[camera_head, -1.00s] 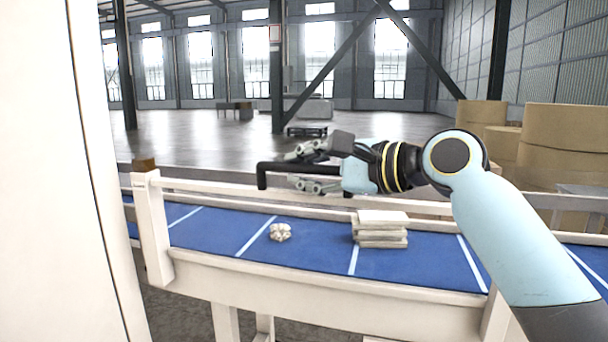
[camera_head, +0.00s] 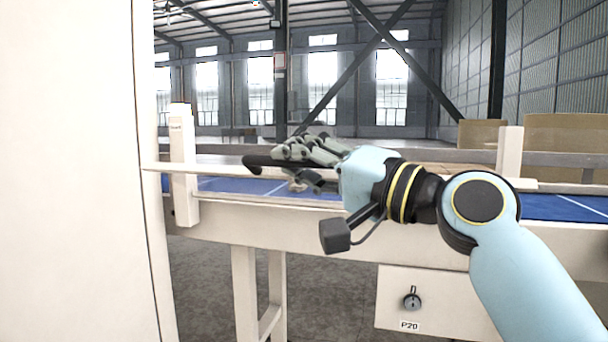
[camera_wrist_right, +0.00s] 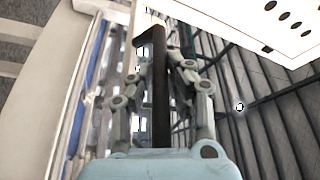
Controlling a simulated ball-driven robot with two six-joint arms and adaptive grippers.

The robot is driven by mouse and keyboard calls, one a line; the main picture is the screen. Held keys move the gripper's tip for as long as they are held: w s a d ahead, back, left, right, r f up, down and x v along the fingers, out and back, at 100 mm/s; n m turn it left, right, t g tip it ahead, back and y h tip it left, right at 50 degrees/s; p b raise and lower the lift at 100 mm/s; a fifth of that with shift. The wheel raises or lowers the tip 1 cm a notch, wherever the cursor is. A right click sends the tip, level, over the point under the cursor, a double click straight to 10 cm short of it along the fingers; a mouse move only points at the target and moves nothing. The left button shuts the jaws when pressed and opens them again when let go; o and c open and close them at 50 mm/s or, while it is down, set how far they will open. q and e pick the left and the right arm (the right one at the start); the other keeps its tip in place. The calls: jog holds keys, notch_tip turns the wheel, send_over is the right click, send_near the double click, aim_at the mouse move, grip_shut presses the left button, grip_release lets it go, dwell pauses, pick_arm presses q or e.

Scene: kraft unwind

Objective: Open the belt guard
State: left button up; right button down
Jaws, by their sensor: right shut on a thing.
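My right gripper (camera_head: 296,165) is shut on a black bar (camera_head: 260,162) in front of the conveyor. In the right wrist view the bar (camera_wrist_right: 160,95) runs between the two fingers (camera_wrist_right: 159,68) and bends at its far end. I cannot tell whether the bar is fixed to anything. A long white rail (camera_head: 215,169) runs level along the conveyor, partly behind the gripper; I cannot tell if it is the belt guard. The blue belt (camera_head: 235,186) shows below and behind the rail. My left gripper is not in view.
A white post (camera_head: 183,150) stands at the conveyor's left end. A large white panel (camera_head: 75,170) fills the left side. Below the conveyor, a panel marked P20 (camera_head: 390,310) carries a round knob (camera_head: 412,300).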

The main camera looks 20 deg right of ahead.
pick_arm(q)
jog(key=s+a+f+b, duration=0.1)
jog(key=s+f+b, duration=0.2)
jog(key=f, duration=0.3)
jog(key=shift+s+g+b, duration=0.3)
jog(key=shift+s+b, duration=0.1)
jog(key=shift+b, duration=0.4)
pick_arm(e)
jog(key=shift+n+y, duration=0.4)
jog(key=shift+n, duration=0.4)
jog(key=shift+s+a+f, duration=0.25)
jog(key=shift+s+f, duration=0.1)
jog(key=shift+f, duration=0.45)
jog(key=shift+s+a+f, duration=0.2)
jog(key=shift+s+f, duration=0.1)
jog(key=shift+f, duration=0.55)
jog(key=shift+s+a+f, duration=0.25)
jog(key=shift+s+f, duration=0.1)
jog(key=shift+f, duration=0.45)
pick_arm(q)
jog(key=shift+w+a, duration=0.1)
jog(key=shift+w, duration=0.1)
pick_arm(e)
jog(key=c, duration=1.6)
grip_release()
jog(key=shift+o, duration=0.2)
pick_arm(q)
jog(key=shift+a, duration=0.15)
pick_arm(e)
jog(key=shift+s, duration=0.1)
